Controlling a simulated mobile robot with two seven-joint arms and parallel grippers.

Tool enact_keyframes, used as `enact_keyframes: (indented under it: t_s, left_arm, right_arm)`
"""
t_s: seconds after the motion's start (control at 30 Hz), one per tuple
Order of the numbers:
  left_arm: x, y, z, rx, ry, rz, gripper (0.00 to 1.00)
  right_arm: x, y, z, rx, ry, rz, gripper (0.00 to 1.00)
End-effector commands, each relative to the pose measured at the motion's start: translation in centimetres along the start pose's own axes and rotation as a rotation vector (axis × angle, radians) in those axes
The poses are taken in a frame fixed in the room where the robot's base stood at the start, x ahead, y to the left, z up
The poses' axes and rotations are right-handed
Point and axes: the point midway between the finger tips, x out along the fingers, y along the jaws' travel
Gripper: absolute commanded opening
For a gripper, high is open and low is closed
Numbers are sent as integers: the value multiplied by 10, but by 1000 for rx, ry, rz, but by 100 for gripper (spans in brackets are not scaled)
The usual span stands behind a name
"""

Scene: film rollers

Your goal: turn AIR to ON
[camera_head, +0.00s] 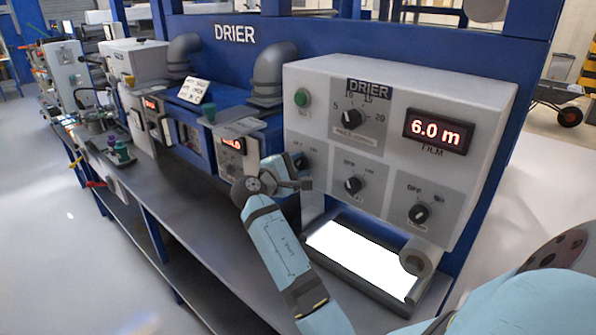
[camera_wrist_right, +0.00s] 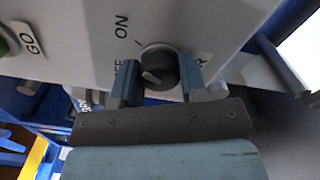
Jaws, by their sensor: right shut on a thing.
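The AIR knob (camera_wrist_right: 163,70) is a dark round knob with a pale pointer mark, on the light panel of the drier (camera_head: 400,85). In the right wrist view, ON is printed above and left of it, and the partly hidden OFF label is at its left. The pointer faces left, towards OFF. The label ending in R is mostly covered. My right gripper (camera_wrist_right: 160,82) is shut on the knob, one finger on each side. In the head view the right gripper (camera_head: 298,172) is at the panel's lower left and partly covers this knob. My left gripper is out of view.
Two more small knobs (camera_head: 353,185) (camera_head: 419,213) sit to the right, with a larger dial (camera_head: 352,117) and a green button (camera_head: 302,97) above. A display (camera_head: 436,131) reads 6.0 m. A bright lit plate (camera_head: 360,262) lies below the panel.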

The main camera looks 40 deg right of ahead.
Motion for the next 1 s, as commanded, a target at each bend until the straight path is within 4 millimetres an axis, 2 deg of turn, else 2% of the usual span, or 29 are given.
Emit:
enact_keyframes:
  t_s: [0.2, 0.73, 0.77, 0.87, 1.0]
  left_arm:
    - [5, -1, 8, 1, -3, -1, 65]
    - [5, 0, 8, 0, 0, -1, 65]
    - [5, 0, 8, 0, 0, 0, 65]
    - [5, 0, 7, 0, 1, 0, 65]
    - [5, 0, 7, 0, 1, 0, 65]
  right_arm:
    - [0, -1, 0, 69, 0, 0, 16]
    - [0, 0, 0, 94, 0, 0, 16]
    - [0, 0, 0, 94, 0, 0, 42]
    - [0, 0, 0, 94, 0, 0, 65]
    - [0, 0, 0, 93, 0, 0, 65]
